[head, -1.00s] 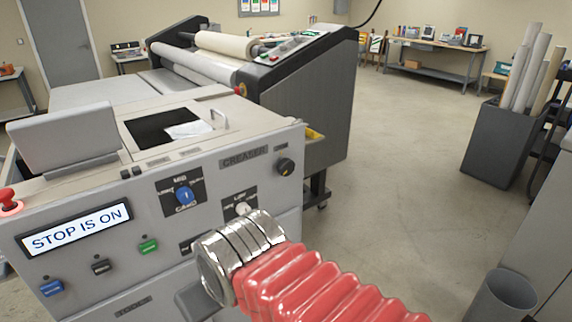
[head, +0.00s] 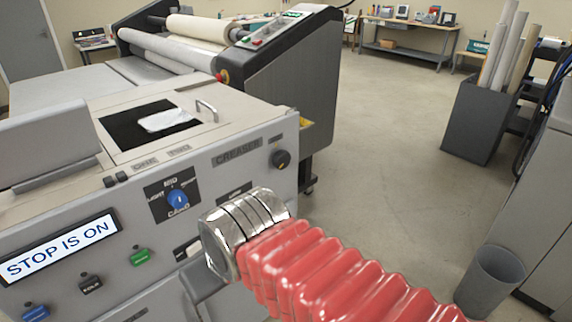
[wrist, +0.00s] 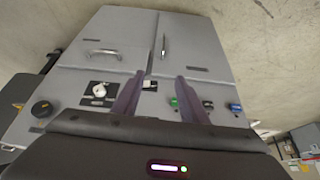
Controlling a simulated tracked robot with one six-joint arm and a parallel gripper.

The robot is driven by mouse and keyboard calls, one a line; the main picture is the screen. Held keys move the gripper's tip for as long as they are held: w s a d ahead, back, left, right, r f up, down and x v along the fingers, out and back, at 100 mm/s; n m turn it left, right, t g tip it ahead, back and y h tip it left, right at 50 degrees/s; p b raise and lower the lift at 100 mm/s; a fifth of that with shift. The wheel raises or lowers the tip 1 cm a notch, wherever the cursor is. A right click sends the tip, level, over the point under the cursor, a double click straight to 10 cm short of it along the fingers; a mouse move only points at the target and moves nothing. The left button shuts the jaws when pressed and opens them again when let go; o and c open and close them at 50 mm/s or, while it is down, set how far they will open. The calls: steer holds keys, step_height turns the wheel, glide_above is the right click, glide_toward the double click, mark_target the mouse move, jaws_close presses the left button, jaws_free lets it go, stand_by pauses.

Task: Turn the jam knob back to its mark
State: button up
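The creaser's grey front panel (head: 228,172) bears several knobs. A black knob (head: 280,160) sits at its right end, under a small label I cannot read; it also shows at the left in the wrist view (wrist: 41,108). A blue dial (head: 178,198) points at a marked scale. A white knob (wrist: 99,91) shows in the wrist view; my arm hides it in the head view. I cannot tell which one is the jam knob. My gripper (wrist: 160,82) is open, its two dark purple fingers apart with nothing held, facing the panel. The head view hides its fingers.
Green (head: 141,257), black (head: 91,284) and blue (head: 35,311) buttons sit low on the panel. A laminator (head: 280,90) stands behind. A grey bin (head: 490,280) stands at right. Floor between is clear.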

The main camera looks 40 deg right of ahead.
steer(key=o, duration=0.3)
steer(key=shift+w+d+f+m+g+y, duration=0.15)
steer(key=shift+f+m+g+y, duration=0.15)
steer(key=shift+f+m, duration=0.25)
steer(key=o, duration=0.3)
steer(key=f+m+y, duration=0.1)
steer(key=m, duration=0.1)
steer(key=f+m+g, duration=0.1)
steer(key=m, duration=0.1)
steer(key=shift+w+f+g+y, duration=0.25)
steer(key=shift+w+g+y, duration=0.05)
steer(key=shift+w+y, duration=0.1)
steer(key=shift+o, duration=0.2)
steer(key=w+f+m+y, duration=0.1)
steer(key=w+m+y, duration=0.2)
steer(key=m, duration=0.2)
steer(key=m+t+h, duration=0.5)
steer(key=m+t, duration=1)
steer(key=m, duration=1.1)
glide_toward(285, 163)
steer(key=s, duration=0.5)
steer(key=shift+w+d+r+n, duration=0.1)
steer(key=shift+w+r+n, duration=0.1)
steer(key=shift+r+n, duration=0.1)
steer(key=w, duration=1.4)
steer(key=shift+a, duration=0.25)
